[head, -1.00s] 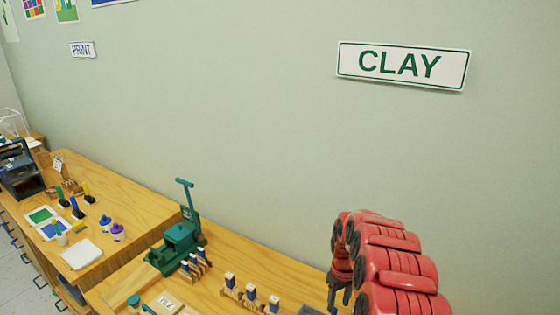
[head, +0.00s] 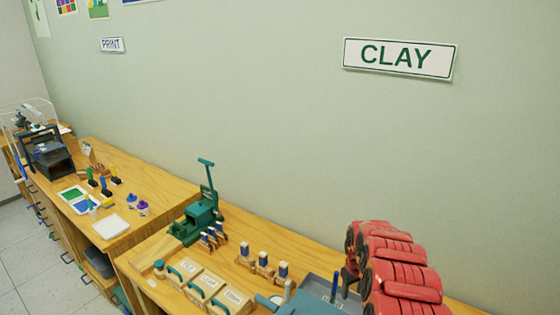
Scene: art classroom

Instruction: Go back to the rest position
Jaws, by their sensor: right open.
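My right arm, with red ribbed links, rises at the lower right of the head view, over the clay counter (head: 150,262). My right gripper (head: 350,274) is the small dark part at its left side, mostly hidden by the red links. It is open, and I see nothing held in it. My left gripper is not in view.
A green lever press (head: 197,222) stands at the back of the clay counter. Several small labelled boxes (head: 205,285) and a grey tray (head: 318,290) lie in front. The lower print counter (head: 155,190) extends left. Floor (head: 25,245) shows at the far left.

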